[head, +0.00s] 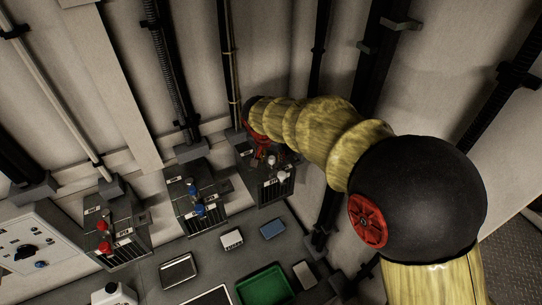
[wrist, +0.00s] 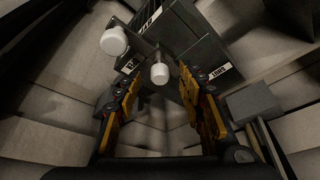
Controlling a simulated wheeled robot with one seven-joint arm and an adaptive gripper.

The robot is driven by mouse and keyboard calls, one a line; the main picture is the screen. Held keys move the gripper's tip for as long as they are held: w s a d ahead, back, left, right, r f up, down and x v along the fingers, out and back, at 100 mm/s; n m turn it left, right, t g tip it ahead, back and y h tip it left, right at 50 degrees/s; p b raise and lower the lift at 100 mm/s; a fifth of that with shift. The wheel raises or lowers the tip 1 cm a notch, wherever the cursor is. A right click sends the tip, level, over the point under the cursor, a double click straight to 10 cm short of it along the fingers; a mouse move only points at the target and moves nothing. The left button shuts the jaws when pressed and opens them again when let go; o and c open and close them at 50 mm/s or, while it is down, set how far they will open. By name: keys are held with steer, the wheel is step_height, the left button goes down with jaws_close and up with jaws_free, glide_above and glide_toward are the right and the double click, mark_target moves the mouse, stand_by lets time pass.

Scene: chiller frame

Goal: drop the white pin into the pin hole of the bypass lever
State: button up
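Two white-headed parts stand on the right-hand dark unit. In the wrist view, the smaller white head (wrist: 159,73) lies in line with the gap between my fingertips, with space on both sides; it looks like the white pin. A larger white knob (wrist: 113,41) is outside the fingers, up and left, probably on the bypass lever. My gripper (wrist: 161,86) is open and empty, pointing at the unit. The head view shows both white heads only small, below my wrist. I cannot make out the pin hole.
A unit with blue parts (head: 198,209) and one with red parts (head: 105,247) stand to the left. A green tray (head: 264,285), a blue box (head: 272,229) and a white labelled block (head: 232,239) lie in front. Vertical pipes (head: 168,75) run behind.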

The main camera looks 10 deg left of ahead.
steer(key=v, duration=1.2)
steer(key=shift+w, duration=0.1)
steer(key=s+d+f+b, duration=0.3)
steer(key=s+d+b, duration=0.1)
steer(key=s+d, duration=0.4)
steer(key=s+d+f+n+b, duration=0.1)
steer(key=s+d+f+b, duration=0.3)
steer(key=s+d, duration=0.5)
steer(key=s+d+f+t+b, duration=0.1)
steer(key=s+d+f+b, duration=0.2)
steer(key=s+d, duration=0.6)
steer(key=d+b, duration=0.2)
steer(key=d, duration=0.2)
steer(key=shift+f+n, duration=0.3)
steer(key=shift+f, duration=0.1)
